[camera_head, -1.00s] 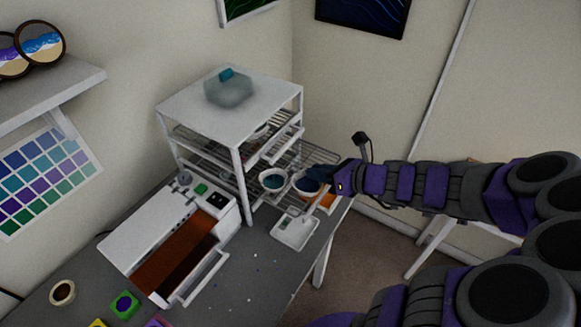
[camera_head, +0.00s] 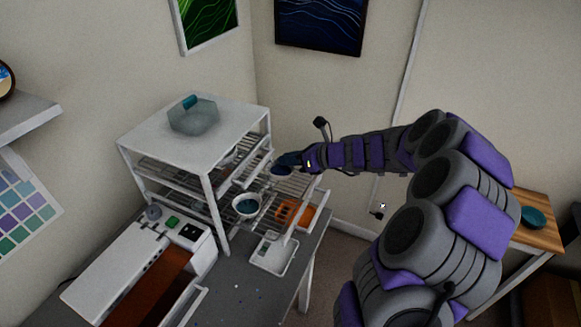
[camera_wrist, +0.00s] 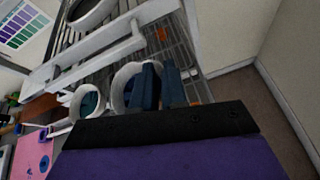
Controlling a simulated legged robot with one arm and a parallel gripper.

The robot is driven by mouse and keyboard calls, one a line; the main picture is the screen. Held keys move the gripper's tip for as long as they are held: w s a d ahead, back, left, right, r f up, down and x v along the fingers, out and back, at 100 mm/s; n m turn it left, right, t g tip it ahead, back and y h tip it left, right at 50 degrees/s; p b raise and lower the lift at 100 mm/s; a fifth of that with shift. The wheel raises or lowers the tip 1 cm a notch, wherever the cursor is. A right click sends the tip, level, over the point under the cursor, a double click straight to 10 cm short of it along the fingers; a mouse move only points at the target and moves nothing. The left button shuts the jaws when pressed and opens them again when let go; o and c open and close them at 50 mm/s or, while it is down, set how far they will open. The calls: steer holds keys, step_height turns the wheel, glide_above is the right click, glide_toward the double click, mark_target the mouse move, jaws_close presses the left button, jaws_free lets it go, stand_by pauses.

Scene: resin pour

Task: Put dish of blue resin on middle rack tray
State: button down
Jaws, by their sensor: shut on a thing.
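My gripper (camera_head: 286,162) is shut on the dish of blue resin (camera_head: 281,170), at the right front of the white rack. In the wrist view, the dark blue fingers (camera_wrist: 160,87) close on the rim of this white dish (camera_wrist: 121,88). The dish looks raised off the lower tray, and its contents are mostly hidden. A second white dish with blue-teal resin (camera_head: 246,204) sits on the pulled-out lower wire tray; it also shows in the wrist view (camera_wrist: 88,103). The middle rack tray (camera_head: 256,168) is partly out, left of my gripper.
An orange item (camera_head: 288,210) lies on the lower tray's right side. A small white tray (camera_head: 273,256) stands on the grey table in front. A white machine (camera_head: 130,262) stands left. A translucent container (camera_head: 193,116) tops the rack. Framed pictures hang behind.

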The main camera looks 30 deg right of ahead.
mark_target(292, 176)
steer(key=shift+w, duration=0.35)
steer(key=shift+w+d+f, duration=0.15)
steer(key=shift+d+f, duration=0.05)
steer(key=shift+f, duration=0.05)
steer(key=f, duration=0.1)
steer(key=f+b, duration=0.1)
steer(key=f, duration=0.1)
steer(key=shift+d+f+b, duration=0.2)
steer(key=shift+d+b, duration=0.1)
steer(key=shift+b, duration=0.1)
steer(key=shift+r, duration=0.15)
steer(key=c, duration=1.2)
jaws_free()
steer(key=shift+a, duration=0.3)
steer(key=shift+c, duration=0.2)
steer(key=shift+o, duration=0.5)
steer(key=shift+d, duration=0.1)
